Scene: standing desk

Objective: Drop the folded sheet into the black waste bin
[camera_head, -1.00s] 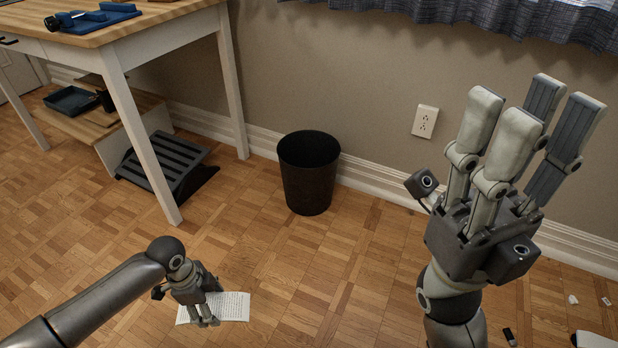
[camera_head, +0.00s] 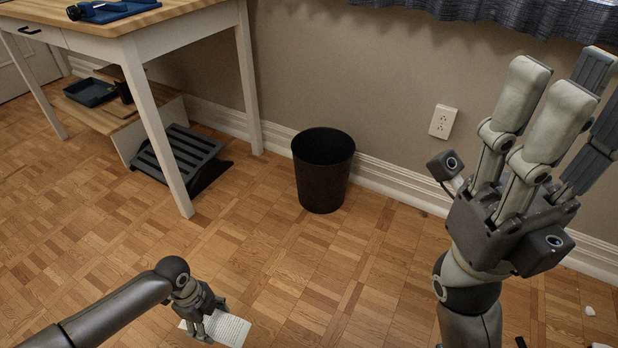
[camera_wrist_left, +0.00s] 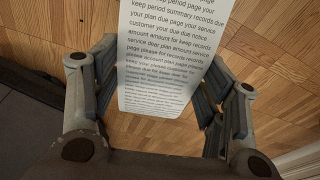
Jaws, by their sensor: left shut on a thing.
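The folded sheet (camera_head: 232,331), white with printed text, is in my left gripper (camera_head: 206,326) at the bottom left of the head view. The left wrist view shows the sheet (camera_wrist_left: 165,60) between the left gripper's fingers (camera_wrist_left: 160,105), which are shut on it. Its height above the floor is hard to judge. The black waste bin (camera_head: 323,175) stands upright on the floor near the wall, ahead and to the right of the left gripper. My right gripper (camera_head: 570,85) is raised at the right, fingers apart and empty.
A white-legged desk (camera_head: 165,130) stands at the left, with a dark slatted footrest (camera_head: 180,155) beneath it. A skirting board (camera_head: 400,182) runs behind the bin. The parquet floor (camera_head: 270,260) between left gripper and bin is clear. A small white scrap (camera_head: 590,311) lies at right.

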